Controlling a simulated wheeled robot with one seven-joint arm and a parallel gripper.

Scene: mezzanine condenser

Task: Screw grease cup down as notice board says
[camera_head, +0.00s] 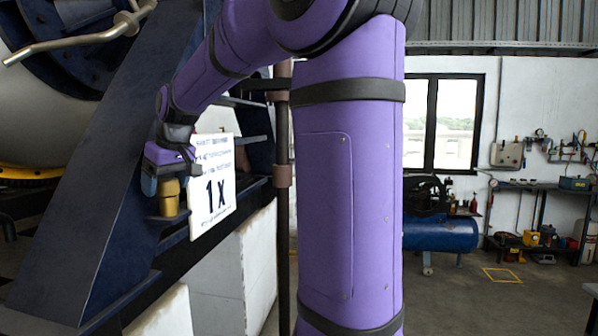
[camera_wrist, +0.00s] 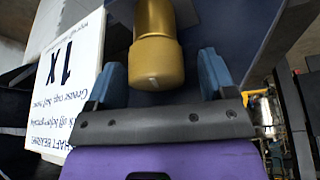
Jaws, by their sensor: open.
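The brass-coloured grease cup (camera_head: 169,198) stands beside the dark blue frame, on a small ledge. In the wrist view the cup (camera_wrist: 156,62) shows its rounded end toward my gripper. My gripper (camera_wrist: 160,74) is open, with one blue finger on each side of the cup and a visible gap to each. In the head view my gripper (camera_head: 160,180) is at the cup's upper end. The white notice board (camera_head: 213,182) is just right of the cup and reads "1 X" in large print. The board (camera_wrist: 68,75) also carries smaller text mentioning the grease cup, only partly legible.
The slanted dark blue frame (camera_head: 85,180) rises close to the left of my gripper. A vertical pipe (camera_head: 283,215) stands right of the board. A blue tank (camera_head: 440,234) and a workbench (camera_head: 535,186) are farther off at the right, with open floor before them.

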